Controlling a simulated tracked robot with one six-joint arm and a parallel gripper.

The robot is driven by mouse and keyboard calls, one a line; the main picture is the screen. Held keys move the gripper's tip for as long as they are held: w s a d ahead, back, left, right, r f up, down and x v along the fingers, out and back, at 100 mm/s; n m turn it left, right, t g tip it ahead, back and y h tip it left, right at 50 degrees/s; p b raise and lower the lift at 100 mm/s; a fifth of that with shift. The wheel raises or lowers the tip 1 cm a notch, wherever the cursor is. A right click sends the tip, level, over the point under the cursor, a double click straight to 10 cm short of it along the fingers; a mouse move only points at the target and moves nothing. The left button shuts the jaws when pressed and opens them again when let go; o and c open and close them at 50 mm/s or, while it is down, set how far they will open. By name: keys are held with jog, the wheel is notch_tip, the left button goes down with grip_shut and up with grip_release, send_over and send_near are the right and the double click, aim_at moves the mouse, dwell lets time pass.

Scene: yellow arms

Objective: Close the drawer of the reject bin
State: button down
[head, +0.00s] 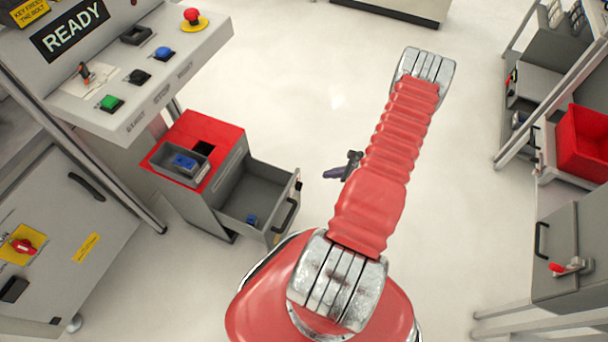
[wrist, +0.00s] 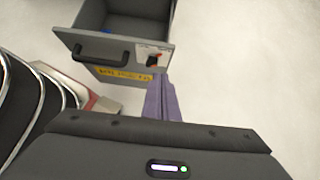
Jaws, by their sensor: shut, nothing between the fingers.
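The reject bin (head: 228,165) is a grey cabinet with a red top, standing beside the control console. Its grey drawer (head: 262,182) is pulled open toward the right, with a small blue part (head: 252,219) inside. The drawer front with its black handle (head: 286,214) faces my arm. In the wrist view the drawer front (wrist: 120,62) is at the top, with its handle (wrist: 97,53) and a small red and black piece (wrist: 154,61) on it. My gripper (wrist: 160,84), with purple fingers, is shut and empty. In the head view my gripper (head: 326,174) is right of the drawer front, apart from it.
A grey tray with a blue part (head: 184,163) sits on the bin's red top. The console (head: 150,70) with buttons overhangs at the left. A rack with a red crate (head: 583,143) and a grey cabinet (head: 565,250) stand at the right. Open floor lies between.

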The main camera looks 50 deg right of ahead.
jog(key=shift+s+f, duration=0.15)
jog(key=shift+f, duration=0.1)
send_near(297, 176)
jog(key=x, duration=0.4)
jog(key=shift+a+f, duration=0.1)
jog(key=shift+f, duration=0.3)
jog(key=shift+w+a, duration=0.1)
jog(key=shift+w, duration=0.3)
jog(key=shift+w, duration=0.1)
